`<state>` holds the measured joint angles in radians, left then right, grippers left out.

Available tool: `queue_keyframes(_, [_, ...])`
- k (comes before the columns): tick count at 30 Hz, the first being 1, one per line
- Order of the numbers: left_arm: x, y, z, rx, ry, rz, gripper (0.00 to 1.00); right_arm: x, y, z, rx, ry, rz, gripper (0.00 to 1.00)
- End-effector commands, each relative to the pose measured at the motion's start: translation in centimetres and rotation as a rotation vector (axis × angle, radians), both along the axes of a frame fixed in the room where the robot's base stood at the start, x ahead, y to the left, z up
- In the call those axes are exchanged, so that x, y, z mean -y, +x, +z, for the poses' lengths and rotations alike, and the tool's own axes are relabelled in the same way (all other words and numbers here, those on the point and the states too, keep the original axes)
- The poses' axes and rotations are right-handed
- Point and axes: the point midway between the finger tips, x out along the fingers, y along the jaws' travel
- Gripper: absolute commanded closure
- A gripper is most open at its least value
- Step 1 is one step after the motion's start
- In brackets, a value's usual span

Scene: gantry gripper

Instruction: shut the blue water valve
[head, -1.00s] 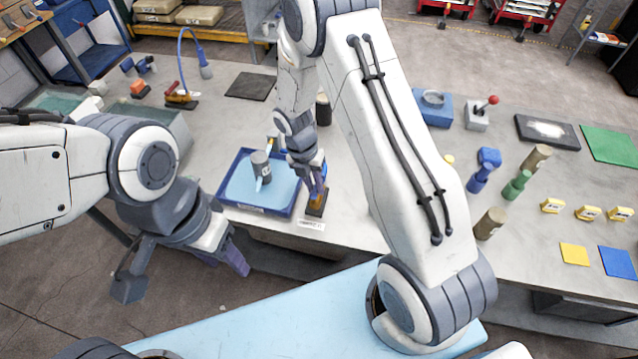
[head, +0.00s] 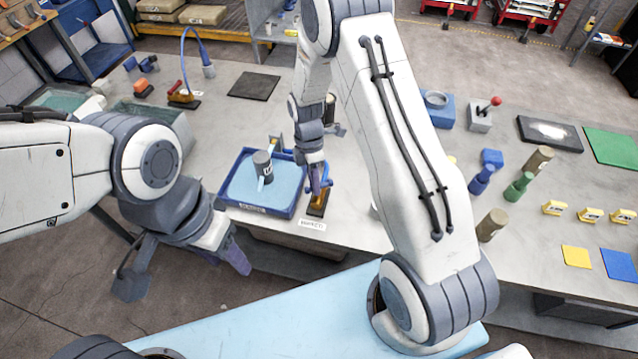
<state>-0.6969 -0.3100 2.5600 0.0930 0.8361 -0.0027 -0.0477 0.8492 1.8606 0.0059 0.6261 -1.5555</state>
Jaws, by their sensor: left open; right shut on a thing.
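A small brass-coloured valve on a dark base (head: 317,206) stands at the table's front edge, just right of the blue tray; I take it for the water valve. My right gripper (head: 319,186) comes down on it from above and is shut on its upper part. My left gripper (head: 189,272) is open and empty. It hangs in front of the table, to the lower left of the tray.
A white label (head: 312,225) is on the table edge by the valve. Blue and green bottle-like things (head: 481,180) and brown cylinders stand to the right, behind my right arm.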

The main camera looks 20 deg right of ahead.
Motion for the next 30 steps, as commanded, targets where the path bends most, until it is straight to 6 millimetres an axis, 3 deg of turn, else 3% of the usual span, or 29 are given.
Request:
queue_keyframes(15, [0.0,0.0,-1.8,0.0,0.0,0.003,0.5,0.1,0.1,-0.1,-0.012,0.001,-0.449,1.0])
queue_keyframes(30, [0.0,0.0,-2.4,0.0,0.0,0.004,0.5,0.2,0.3,-0.1,-0.013,0.0,-0.631,1.0])
